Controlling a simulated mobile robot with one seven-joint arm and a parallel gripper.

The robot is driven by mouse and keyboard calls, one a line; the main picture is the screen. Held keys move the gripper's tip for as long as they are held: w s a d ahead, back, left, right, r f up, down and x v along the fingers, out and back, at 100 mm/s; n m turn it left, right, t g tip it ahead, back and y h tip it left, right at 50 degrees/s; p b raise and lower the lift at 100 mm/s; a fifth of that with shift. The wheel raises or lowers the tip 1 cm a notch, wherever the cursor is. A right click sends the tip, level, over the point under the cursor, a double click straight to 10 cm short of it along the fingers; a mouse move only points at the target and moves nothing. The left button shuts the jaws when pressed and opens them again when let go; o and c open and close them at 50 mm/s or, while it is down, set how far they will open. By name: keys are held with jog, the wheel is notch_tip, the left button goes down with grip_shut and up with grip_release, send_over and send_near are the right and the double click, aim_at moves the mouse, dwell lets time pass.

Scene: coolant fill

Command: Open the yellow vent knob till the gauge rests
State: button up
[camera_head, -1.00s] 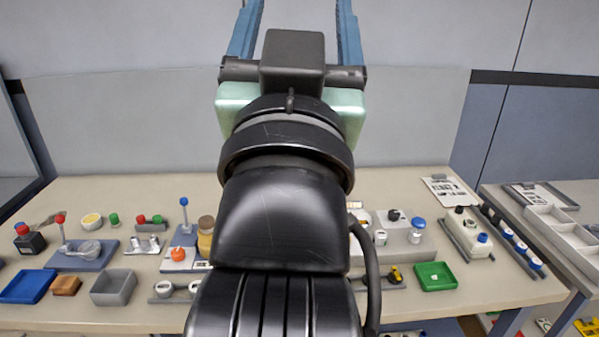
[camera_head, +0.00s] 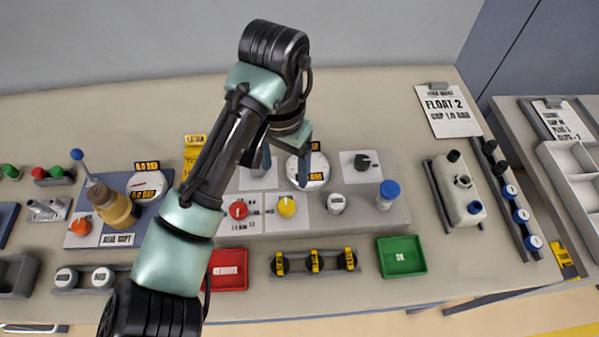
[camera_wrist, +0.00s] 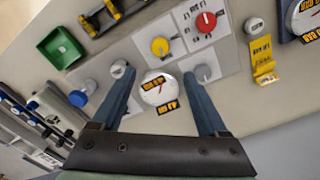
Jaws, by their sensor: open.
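The yellow knob (camera_head: 286,206) sits on a white plate at the front of the grey console (camera_head: 360,212); it also shows in the wrist view (camera_wrist: 159,46). A red knob (camera_head: 238,209) is to its left. The round white gauge (camera_head: 318,162) is behind the yellow knob, partly covered by a finger in the head view. Its face and red needle show in the wrist view (camera_wrist: 155,92); its reading is too small to be sure of. My gripper (camera_head: 281,172) is open and empty above the console; its blue fingers (camera_wrist: 158,76) are apart from the yellow knob.
Red (camera_head: 228,270) and green (camera_head: 401,257) trays and a rack of yellow-black parts (camera_head: 314,262) lie in front. A second gauge (camera_head: 146,184) stands left.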

aim_at(286, 205)
jog(key=f+b, duration=0.1)
jog(key=f, duration=0.5)
jog(key=f+b, duration=0.2)
jog(key=f, duration=0.5)
jog(key=shift+s+a, duration=0.15)
jog(key=shift+s, duration=0.05)
jog(key=shift+r, duration=0.1)
grip_shut()
